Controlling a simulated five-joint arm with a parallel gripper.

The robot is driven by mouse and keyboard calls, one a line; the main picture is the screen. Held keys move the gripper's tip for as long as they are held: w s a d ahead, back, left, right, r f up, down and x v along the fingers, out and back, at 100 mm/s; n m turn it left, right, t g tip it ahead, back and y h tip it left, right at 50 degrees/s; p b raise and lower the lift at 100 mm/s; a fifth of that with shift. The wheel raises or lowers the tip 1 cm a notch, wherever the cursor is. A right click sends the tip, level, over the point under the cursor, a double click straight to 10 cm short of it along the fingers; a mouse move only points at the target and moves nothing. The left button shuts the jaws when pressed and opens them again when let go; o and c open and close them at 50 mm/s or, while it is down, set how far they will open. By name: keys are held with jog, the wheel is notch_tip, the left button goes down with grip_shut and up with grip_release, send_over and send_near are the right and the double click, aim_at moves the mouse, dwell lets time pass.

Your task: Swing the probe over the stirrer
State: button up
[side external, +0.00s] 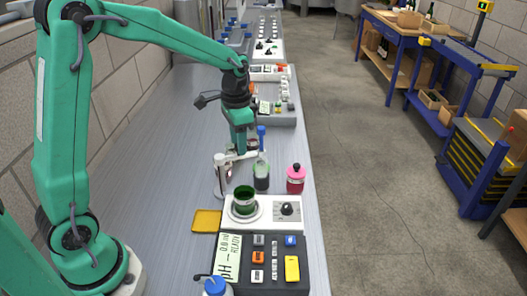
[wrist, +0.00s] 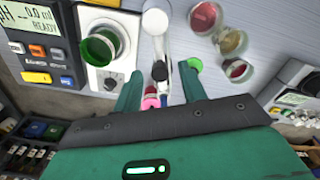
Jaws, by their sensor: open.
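The white stirrer (side external: 262,213) has a dark knob and carries a beaker of green liquid (side external: 243,199). In the wrist view the stirrer (wrist: 112,72) is at the upper left. The probe, with a blue top (side external: 262,132), stands on a white swing-arm stand (side external: 220,178), behind the stirrer in the side view. A glass of dark liquid (side external: 261,178) is below it. The stand's post (wrist: 155,22) shows top centre in the wrist view. My gripper (side external: 241,148) is open beside the stand's arm. In the wrist view, the probe's dark top seems to lie between its fingers (wrist: 162,74).
A pink bottle (side external: 296,181) stands right of the dark glass. The pH meter (side external: 262,265) is in front of the stirrer, a yellow pad (side external: 207,221) to its left. Several glasses (wrist: 232,40) are at the wrist view's upper right. Other instruments (side external: 270,100) stand further back.

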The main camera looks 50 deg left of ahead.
jog(key=shift+f, duration=0.15)
grip_shut()
